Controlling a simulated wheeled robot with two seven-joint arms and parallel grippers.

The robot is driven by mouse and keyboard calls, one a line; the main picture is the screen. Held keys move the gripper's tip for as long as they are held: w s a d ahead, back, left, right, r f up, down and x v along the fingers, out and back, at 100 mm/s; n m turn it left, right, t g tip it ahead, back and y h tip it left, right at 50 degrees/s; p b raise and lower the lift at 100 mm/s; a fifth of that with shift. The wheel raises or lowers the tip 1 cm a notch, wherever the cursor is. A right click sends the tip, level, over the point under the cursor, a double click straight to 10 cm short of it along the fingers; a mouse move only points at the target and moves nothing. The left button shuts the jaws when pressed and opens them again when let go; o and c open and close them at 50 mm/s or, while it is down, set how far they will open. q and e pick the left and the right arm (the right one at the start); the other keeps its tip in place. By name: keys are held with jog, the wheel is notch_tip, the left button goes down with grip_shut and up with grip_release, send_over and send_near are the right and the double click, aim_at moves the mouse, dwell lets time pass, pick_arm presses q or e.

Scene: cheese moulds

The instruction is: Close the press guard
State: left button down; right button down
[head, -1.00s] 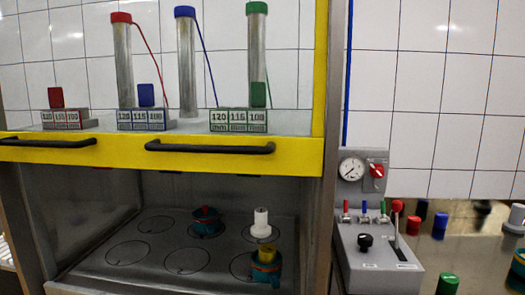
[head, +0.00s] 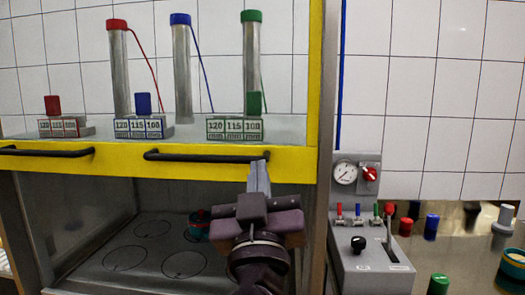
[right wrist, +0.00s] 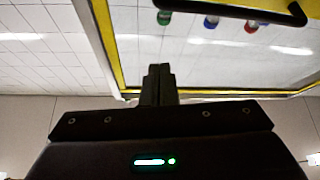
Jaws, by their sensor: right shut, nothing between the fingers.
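The press guard is a clear pane in a yellow frame (head: 60,163), raised above the press opening. Two black handles sit on its lower yellow bar, a left one (head: 45,152) and a right one (head: 205,157). My right gripper (head: 260,170) is shut and empty, its fingertips pointing up at the right end of the right handle; I cannot tell whether they touch. My left gripper is not in view.
A grey control box (head: 370,265) with a lever and a gauge (head: 345,173) stand to the right. Coloured pieces lie beyond it.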

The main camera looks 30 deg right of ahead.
jog(key=p+x, duration=0.5)
jog(key=x, duration=0.4)
jog(key=f, duration=0.2)
jog(key=d+f, duration=0.1)
jog(key=f, duration=0.1)
jog(key=shift+w+b, duration=0.1)
jog(key=shift+b, duration=0.2)
jog(key=shift+a+f, duration=0.1)
jog(key=shift+f, duration=0.05)
